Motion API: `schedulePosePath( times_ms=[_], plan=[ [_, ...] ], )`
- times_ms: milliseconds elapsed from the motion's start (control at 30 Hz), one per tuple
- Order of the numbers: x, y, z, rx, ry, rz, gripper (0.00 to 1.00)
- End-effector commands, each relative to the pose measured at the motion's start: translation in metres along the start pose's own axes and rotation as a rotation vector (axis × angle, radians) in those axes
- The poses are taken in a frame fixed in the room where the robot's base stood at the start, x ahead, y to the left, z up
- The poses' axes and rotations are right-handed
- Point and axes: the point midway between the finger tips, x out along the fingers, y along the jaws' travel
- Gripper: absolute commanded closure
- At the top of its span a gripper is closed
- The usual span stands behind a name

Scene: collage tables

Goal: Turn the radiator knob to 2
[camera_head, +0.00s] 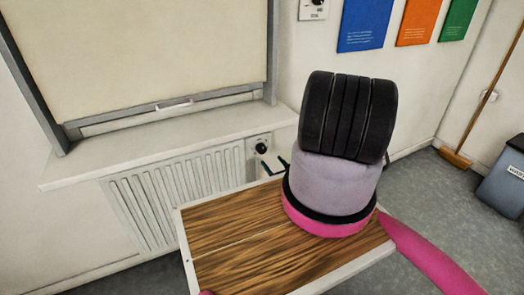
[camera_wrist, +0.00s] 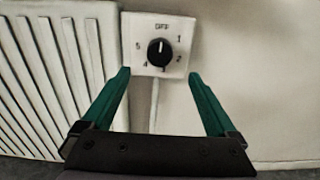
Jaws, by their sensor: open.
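The radiator knob (camera_wrist: 159,52) is a round black dial on a white square plate (camera_wrist: 135,27), marked OFF at the top and 1 to 5 around it. Its white pointer mark appears to point up, at OFF. The 2 is at the lower right of the dial. The knob also shows in the head view (camera_head: 261,147), at the right end of the radiator. My gripper (camera_wrist: 158,75) has green fingers, open and empty, with the tips below and to either side of the knob, apart from it. It also shows in the head view (camera_head: 272,161), partly hidden by my arm.
The white ribbed radiator (camera_head: 170,195) is under a windowsill (camera_head: 165,145) that juts out above the knob. A wooden-topped table (camera_head: 235,235) stands in front, below my arm. A pipe (camera_wrist: 154,105) runs down from the plate. A bin (camera_head: 500,180) is far right.

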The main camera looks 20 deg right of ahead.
Motion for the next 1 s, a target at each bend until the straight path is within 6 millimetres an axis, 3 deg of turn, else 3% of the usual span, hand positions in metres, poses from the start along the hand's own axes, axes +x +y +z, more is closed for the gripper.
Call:
schedulePosePath(
  times_ms=[300, 500, 900, 933, 1000],
  plan=[
    [0.060, 0.001, 0.001, -0.004, -0.003, 0.004, 0.07],
    [0.087, 0.001, 0.001, -0.002, -0.003, 0.002, 0.07],
    [0.095, 0.000, 0.001, 0.000, -0.001, 0.000, 0.07],
    [0.095, 0.000, 0.001, 0.000, -0.001, 0.000, 0.14],
    [0.095, 0.000, 0.001, 0.000, -0.001, 0.000, 0.41]
  ],
)
